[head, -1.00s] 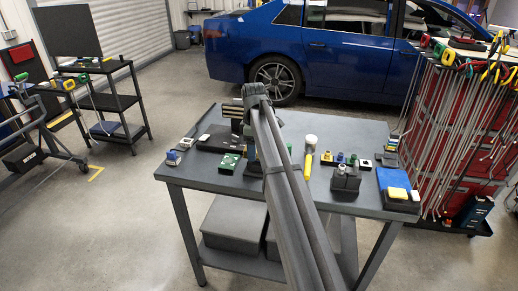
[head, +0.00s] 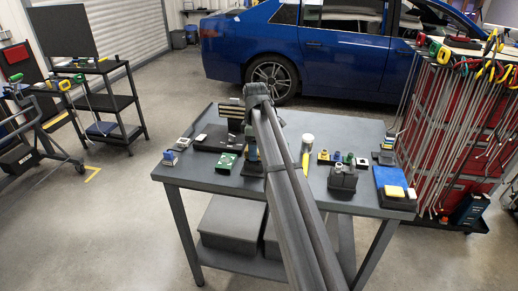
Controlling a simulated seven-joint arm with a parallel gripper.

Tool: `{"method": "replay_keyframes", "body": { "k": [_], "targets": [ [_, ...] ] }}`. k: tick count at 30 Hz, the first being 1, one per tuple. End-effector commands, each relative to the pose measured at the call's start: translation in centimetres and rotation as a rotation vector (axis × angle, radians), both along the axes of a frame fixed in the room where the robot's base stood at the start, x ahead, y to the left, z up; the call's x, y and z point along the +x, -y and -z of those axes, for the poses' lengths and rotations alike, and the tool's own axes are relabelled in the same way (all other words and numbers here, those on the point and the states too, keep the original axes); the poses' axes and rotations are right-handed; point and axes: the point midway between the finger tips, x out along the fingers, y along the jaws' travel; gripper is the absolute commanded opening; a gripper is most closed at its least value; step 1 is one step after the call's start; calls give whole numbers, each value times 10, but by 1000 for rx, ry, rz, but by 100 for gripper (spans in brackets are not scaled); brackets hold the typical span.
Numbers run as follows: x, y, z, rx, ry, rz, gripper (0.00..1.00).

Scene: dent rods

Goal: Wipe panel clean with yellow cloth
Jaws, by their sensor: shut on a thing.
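My arm crosses the middle of the table from the bottom of the head view, and its far joint shows beside a striped block. My gripper and whatever is in it are hidden behind my arm. A small yellow block or folded cloth (head: 393,191) lies at the front of a blue pad (head: 389,177) on the table's right side, too small to tell which. A flat dark plate (head: 211,139) lies at the table's back left, with a small white patch on it. I cannot tell whether it is the panel.
The grey table (head: 310,205) also carries a green box (head: 227,161), a yellow-handled tool (head: 306,160) and a dark holder (head: 343,177). A tool rack (head: 465,120) stands at the right and a blue car (head: 330,48) behind. The table's front edge is mostly clear.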

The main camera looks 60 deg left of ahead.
Motion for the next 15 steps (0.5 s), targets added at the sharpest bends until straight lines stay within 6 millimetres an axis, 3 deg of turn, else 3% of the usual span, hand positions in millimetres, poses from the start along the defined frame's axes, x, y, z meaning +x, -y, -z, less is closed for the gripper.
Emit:
{"method": "replay_keyframes", "body": {
  "k": [8,15],
  "targets": [
    [-12,-13,1,1,-1,-2,39],
    [-3,-2,1,1,-1,0,39]
  ]
}}
